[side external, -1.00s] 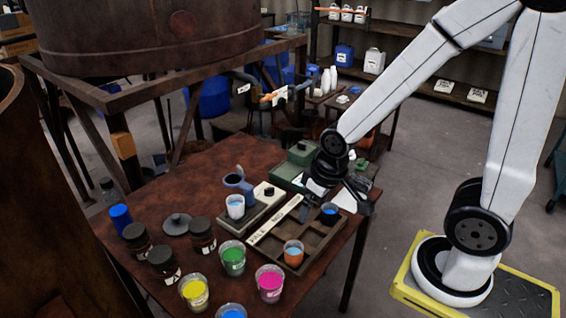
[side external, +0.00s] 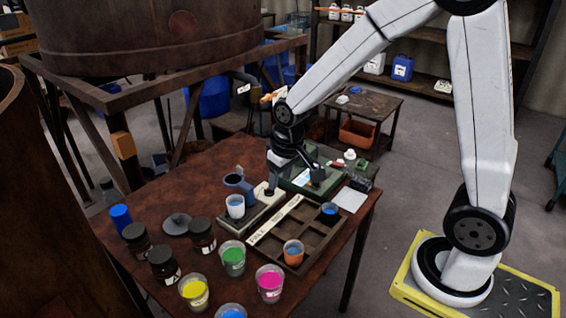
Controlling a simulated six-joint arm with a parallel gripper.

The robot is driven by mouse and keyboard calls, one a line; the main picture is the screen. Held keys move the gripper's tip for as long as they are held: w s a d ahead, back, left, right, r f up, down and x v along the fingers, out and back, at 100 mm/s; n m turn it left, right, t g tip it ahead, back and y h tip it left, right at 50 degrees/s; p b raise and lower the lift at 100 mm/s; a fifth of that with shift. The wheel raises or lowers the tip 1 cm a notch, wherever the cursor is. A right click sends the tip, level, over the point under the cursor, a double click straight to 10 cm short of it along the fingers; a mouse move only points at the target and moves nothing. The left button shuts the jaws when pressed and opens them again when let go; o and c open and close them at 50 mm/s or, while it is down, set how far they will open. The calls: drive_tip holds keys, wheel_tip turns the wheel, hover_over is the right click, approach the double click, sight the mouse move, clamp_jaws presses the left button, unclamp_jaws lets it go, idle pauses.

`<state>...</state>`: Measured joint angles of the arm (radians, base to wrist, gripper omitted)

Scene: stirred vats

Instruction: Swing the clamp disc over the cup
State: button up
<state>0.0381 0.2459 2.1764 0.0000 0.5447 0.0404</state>
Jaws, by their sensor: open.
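One finger is near the device's black knob (side external: 268,190). The exact gap to the knob cannot be told.
A green case (side external: 310,172) stands behind the gripper. Several paint cups and dark jars fill the table's front left. The table's left rear is clear.

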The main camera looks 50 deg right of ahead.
drive_tip(key=w+d+m, duration=0.1)
drive_tip(key=w+d, duration=0.2)
drive_tip(key=w, duration=0.9)
drive_tip(key=m+g, duration=0.2)
hover_over(240, 167)
drive_tip(key=shift+f, duration=1.65)
drive_tip(key=shift+f, duration=0.15)
drive_tip(key=shift+f, duration=3.75)
clamp_jaws()
